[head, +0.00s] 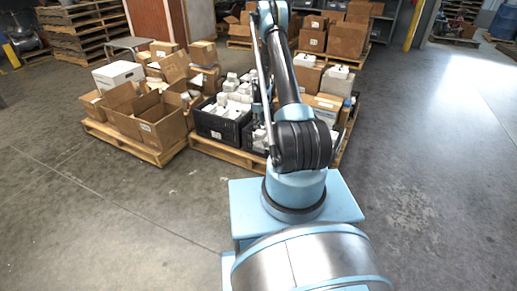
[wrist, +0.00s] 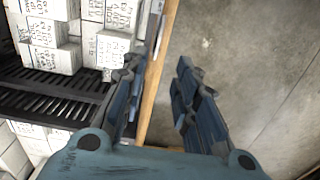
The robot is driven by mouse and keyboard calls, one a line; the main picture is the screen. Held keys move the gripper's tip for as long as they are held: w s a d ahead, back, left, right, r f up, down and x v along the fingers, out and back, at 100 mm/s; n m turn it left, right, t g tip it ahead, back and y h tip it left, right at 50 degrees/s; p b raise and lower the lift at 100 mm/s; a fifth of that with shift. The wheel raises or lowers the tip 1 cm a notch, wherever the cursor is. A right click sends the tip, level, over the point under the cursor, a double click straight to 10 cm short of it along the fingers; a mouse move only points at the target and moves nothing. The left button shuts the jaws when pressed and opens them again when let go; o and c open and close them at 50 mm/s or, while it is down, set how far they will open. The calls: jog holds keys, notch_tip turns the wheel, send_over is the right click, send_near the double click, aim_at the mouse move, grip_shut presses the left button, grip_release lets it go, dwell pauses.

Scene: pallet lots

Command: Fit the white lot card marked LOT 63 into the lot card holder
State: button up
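My gripper (wrist: 158,75) shows in the wrist view with its two dark blue fingers spread apart and nothing visible between them. It is above the edge of a pallet (wrist: 158,85), with bare concrete to the right. I cannot make out the white LOT 63 card or the lot card holder in either view. In the head view my arm hides part of the middle pallet, and the gripper cannot be made out clearly.
In the head view, a black crate (head: 222,127) of white items sits on the middle pallet (head: 228,153). Cardboard boxes (head: 160,118) fill the left pallet. Floor is clear at right.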

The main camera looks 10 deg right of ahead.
send_near(259, 145)
jog(key=shift+w+f, duration=0.2)
jog(key=shift+f, duration=2.35)
grip_shut()
